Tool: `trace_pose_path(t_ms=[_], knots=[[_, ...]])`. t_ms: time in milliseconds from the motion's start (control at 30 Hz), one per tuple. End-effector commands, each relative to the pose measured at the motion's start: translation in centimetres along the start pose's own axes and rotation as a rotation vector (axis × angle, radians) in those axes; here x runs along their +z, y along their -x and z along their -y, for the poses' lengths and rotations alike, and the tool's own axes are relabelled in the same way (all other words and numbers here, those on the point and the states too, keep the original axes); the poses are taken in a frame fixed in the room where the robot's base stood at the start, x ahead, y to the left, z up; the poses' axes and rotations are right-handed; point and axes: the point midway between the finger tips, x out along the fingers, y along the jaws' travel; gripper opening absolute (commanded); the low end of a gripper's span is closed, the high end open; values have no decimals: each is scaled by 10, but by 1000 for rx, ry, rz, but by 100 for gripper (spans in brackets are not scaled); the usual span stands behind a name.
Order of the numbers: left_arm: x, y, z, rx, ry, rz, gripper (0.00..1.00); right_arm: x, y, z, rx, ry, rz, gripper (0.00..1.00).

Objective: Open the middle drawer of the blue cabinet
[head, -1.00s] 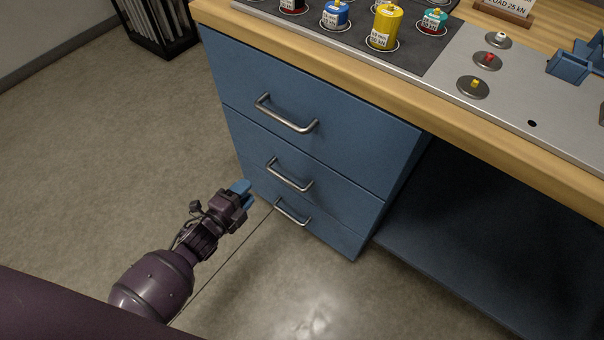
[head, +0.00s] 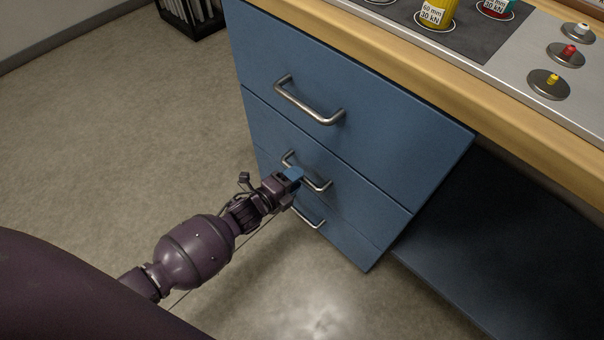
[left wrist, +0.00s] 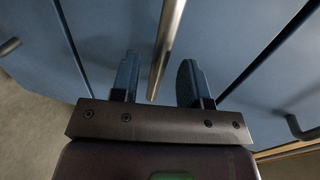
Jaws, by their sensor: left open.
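The blue cabinet (head: 395,120) stands under the wooden worktop with three drawers, all shut. The middle drawer (head: 362,205) has a metal bar handle (head: 320,187), partly hidden behind my left gripper (head: 293,174) in the head view. My left gripper is open, with its blue fingers at this handle. In the left wrist view, the handle (left wrist: 167,45) runs between the two spread fingers of the gripper (left wrist: 157,80). A gap shows on each side of the bar; neither finger visibly presses on it. My right gripper is not in view.
The top drawer's handle (head: 308,103) is above the gripper and the bottom drawer's handle (head: 308,217) just below it. Right of the drawers is an open dark bay (head: 490,240). The floor (head: 130,130) in front and left is clear. A dark rack (head: 190,15) stands behind.

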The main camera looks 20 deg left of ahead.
Motion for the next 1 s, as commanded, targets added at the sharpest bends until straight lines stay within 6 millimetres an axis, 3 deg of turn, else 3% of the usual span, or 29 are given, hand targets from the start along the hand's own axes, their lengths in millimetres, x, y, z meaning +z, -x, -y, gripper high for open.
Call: trace_pose_path(t_ms=[233, 600, 867, 1000], knots=[[0, -22, -2, 2, 2, 0, 42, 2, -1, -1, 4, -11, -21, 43], [0, -25, 0, 0, 1, 0, 42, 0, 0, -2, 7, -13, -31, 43], [0, -25, 0, 0, 1, 0, 2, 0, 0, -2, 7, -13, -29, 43], [0, -25, 0, 0, 1, 0, 0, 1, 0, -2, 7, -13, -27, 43]])
